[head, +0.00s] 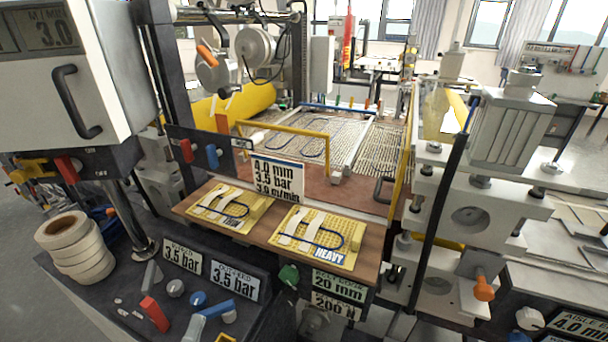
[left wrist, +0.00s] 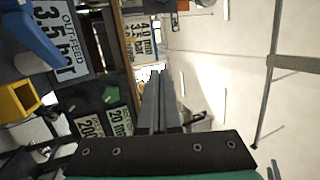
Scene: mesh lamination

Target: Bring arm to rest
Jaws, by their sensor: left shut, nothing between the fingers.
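My left gripper (left wrist: 156,75) shows in the left wrist view as two dark grey fingers, close together and empty. They reach up from a dark mounting plate with a teal edge. The fingers touch nothing that I can make out. I cannot pick out either gripper in the head view, and my right gripper is in neither view. The laminating machine's wooden shelf (head: 264,239) carries two yellow sample boards, one plain (head: 228,208) and one marked HEAVY (head: 320,238).
A console with pressure signs (head: 236,281), knobs and levers stands at the front. A green knob (head: 289,275) also shows in the left wrist view (left wrist: 110,95). White rolls (head: 75,247) are stacked at left. A yellow rail (head: 285,130) fronts the mesh bed (head: 340,140). A press column stands right.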

